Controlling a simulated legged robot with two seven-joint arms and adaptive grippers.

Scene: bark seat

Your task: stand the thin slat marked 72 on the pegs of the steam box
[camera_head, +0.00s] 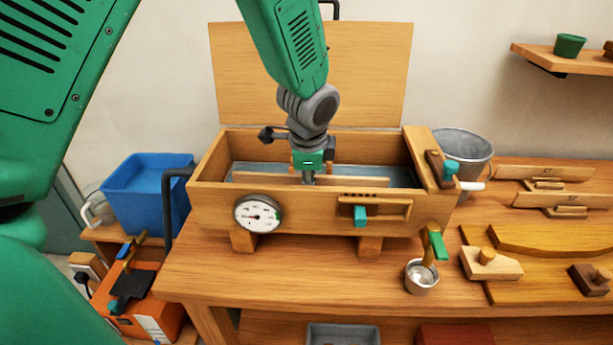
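The steam box (215,198) is a wooden trough on the bench with its lid (365,75) raised behind it. My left arm reaches down from the top, and its gripper (308,178) is inside the box opening. A thin pale slat (350,182) stands lengthwise in the box, behind the front wall. The gripper's fingers look closed at the slat's middle. No number shows on this slat, and its lower edge and the pegs are hidden by the front wall. My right gripper is out of view.
Two more slats with small blocks, one (530,171) behind the other (550,201), lie at the right; their marks are unreadable. A metal bucket (466,150), a small metal cup (421,278) and a curved wooden form (550,240) are near. A blue bin (148,187) stands left.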

